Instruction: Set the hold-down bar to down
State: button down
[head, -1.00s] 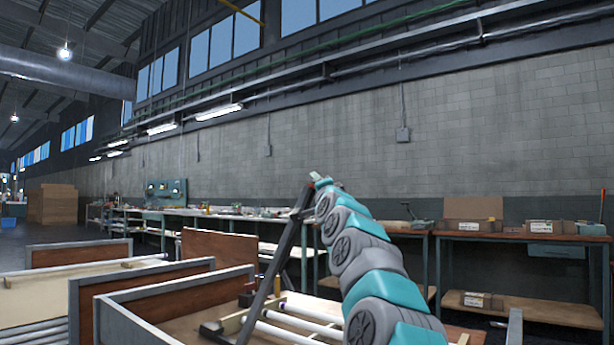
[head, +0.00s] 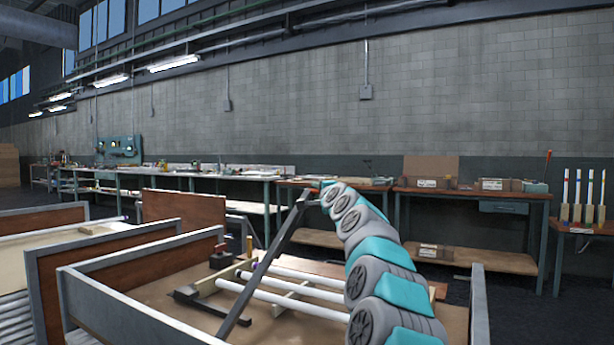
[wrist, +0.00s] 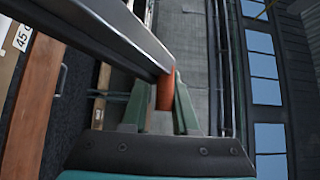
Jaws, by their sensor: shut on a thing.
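The hold-down bar (head: 262,275) is a long dark grey bar. It rises at a slant from the near part of an open crate (head: 150,313), its upper end tilted to the right and well above the glass tubes (head: 298,277). My gripper (head: 318,186) is at that upper end, small and partly hidden by my arm. In the wrist view the bar (wrist: 105,30) ends at an orange grip (wrist: 165,90) between the green fingers of my gripper (wrist: 163,100), which are shut on it.
A black clamp-like piece (head: 205,302) lies in the crate near the bar's foot. Other wooden crates (head: 105,262) stand to the left. Workbenches (head: 470,192) with boxes line the grey wall. Upright tubes (head: 577,190) stand in a rack at the right.

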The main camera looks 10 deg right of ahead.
jog(key=shift+w+d+f+m+g, duration=0.15)
jog(key=shift+w+f+g, duration=0.1)
jog(key=shift+f, duration=0.3)
jog(key=shift+w+a+f+m+g, duration=0.15)
jog(key=shift+w+f, duration=0.1)
jog(key=shift+f, duration=0.25)
jog(key=shift+d, duration=0.1)
jog(key=c, duration=0.8)
grip_release()
jog(key=shift+d, duration=0.1)
